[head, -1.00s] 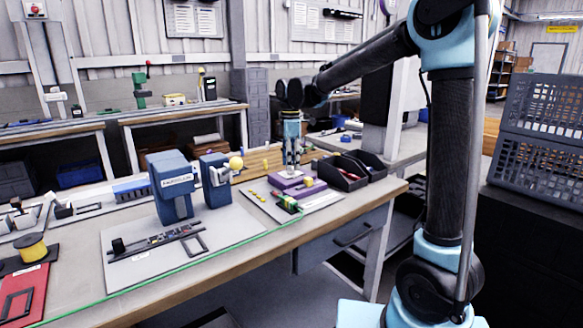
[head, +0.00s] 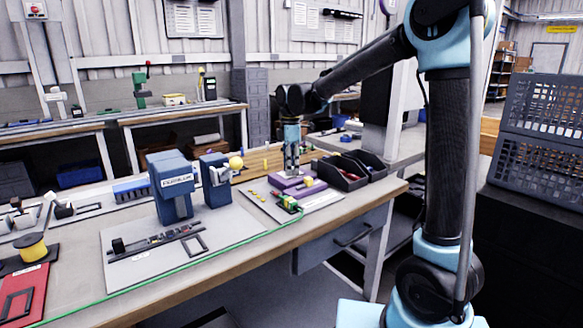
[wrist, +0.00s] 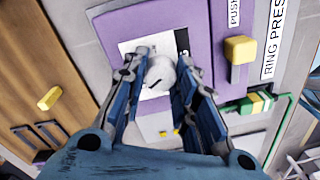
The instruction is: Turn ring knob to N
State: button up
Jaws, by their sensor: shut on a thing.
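The ring knob (wrist: 160,74), a pale round knob with a short dark mark at its lower left, stands on a white dial plate on a purple box (wrist: 200,32). In the wrist view the two fingers of my gripper (wrist: 161,68) are on either side of the knob and shut on it. The fingers cover parts of the dial plate, and I cannot read an N on it. In the head view my gripper (head: 291,172) points down at the purple box (head: 290,184), and the knob is too small to make out.
A yellow button (wrist: 240,49) sits right of the knob, beside a "PUSH" label. A green part (head: 288,203) lies in front of the box. Black bins (head: 342,172) stand close on the right. Blue machines (head: 172,188) stand to the left.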

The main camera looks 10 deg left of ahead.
jog(key=shift+w+m, duration=0.1)
jog(key=shift+m, duration=0.2)
jog(key=shift+c, duration=0.2)
jog(key=m, duration=0.5)
jog(key=shift+m, duration=0.3)
jog(key=shift+o, duration=0.2)
jog(key=m, duration=0.6)
jog(key=shift+w+y, duration=0.1)
jog(key=shift+y, duration=0.2)
jog(key=m, duration=0.6)
jog(key=shift+m, duration=0.3)
jog(key=shift+d+m+t, duration=0.1)
jog(key=shift+m+t, duration=0.3)
jog(key=shift+m, duration=2.2)
jog(key=o, duration=1)
jog(key=shift+o, duration=0.2)
